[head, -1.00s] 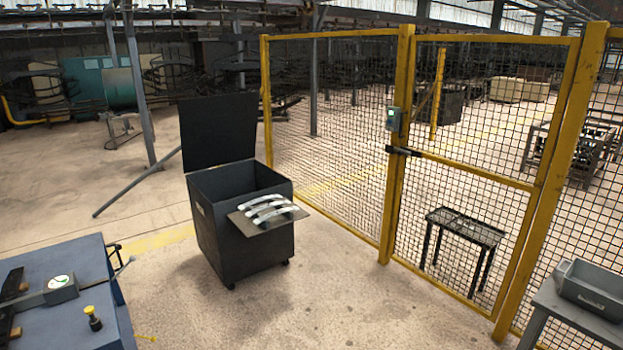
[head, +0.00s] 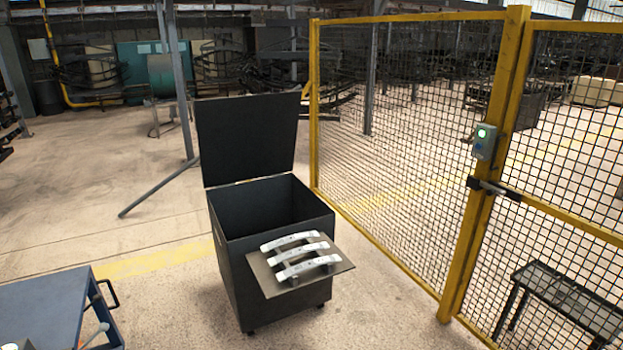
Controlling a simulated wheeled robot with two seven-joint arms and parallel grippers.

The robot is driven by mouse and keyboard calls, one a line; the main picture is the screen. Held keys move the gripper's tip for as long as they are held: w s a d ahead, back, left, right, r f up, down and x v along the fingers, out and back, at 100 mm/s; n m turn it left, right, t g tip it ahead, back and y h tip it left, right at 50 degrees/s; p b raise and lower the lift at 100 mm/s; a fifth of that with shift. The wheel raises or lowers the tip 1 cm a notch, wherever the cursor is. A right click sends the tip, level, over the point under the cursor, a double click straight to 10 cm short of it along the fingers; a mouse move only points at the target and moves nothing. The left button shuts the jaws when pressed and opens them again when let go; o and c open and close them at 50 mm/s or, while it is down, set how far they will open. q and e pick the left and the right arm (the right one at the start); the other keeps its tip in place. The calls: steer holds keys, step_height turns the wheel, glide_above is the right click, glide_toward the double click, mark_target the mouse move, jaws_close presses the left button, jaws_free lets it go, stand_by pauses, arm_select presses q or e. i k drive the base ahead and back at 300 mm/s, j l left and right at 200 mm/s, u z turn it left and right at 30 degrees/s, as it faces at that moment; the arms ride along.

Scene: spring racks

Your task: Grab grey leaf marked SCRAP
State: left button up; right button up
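Several curved grey leaves lie side by side on a small shelf (head: 262,273) fixed to the front of a dark open bin. The far leaf (head: 290,240), the middle leaf (head: 303,252) and the near leaf (head: 308,267) each arch slightly upward. Small marks show on them, but they are too small to read, so I cannot tell which says SCRAP. The dark bin (head: 238,285) stands on castors with its lid (head: 247,138) raised, and its inside looks dark and empty as far as I see. Neither of my grippers is in view.
A yellow-framed mesh fence (head: 470,230) with a latch and a control box (head: 485,141) runs to the right of the bin. A blue cart (head: 50,305) is at the lower left. A dark slatted table (head: 565,295) stands behind the mesh. The floor before the bin is clear.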

mark_target(275, 244)
steer(key=i+l+u, duration=0.1)
steer(key=i+u, duration=0.2)
steer(key=i, duration=1.5)
